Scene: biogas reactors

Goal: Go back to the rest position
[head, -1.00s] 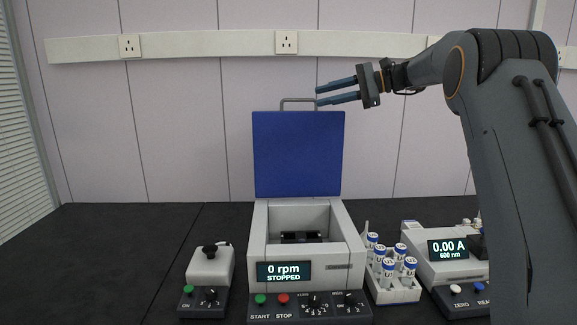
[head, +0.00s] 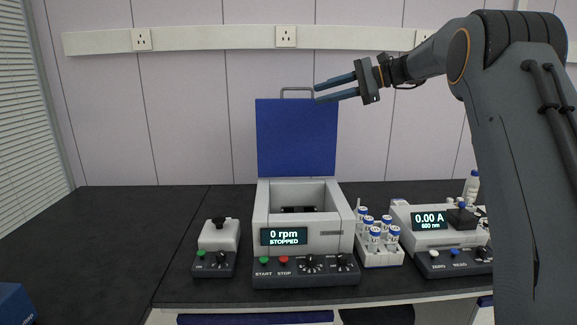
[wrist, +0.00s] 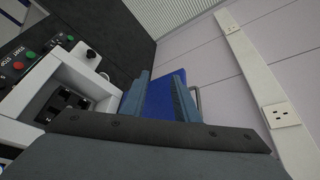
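My gripper (head: 335,90) is raised at the upper right of the head view, pointing left. Its two blue-grey fingers are apart with nothing between them. The fingertips appear near the handle of the open blue lid (head: 296,138) of the centrifuge (head: 347,215); I cannot tell the gap in depth. In the wrist view the two fingers (wrist: 162,95) stand apart with the blue lid (wrist: 160,100) beyond them. The centrifuge display reads 0 rpm STOPPED. No rest position is marked in view.
A small vortex-like device (head: 219,236) stands left of the centrifuge. A rack (head: 382,256) with several capped tubes stands to its right, then a photometer (head: 425,238) showing 0.00 A. A blue object (head: 14,303) is at the lower left. The left bench top is clear.

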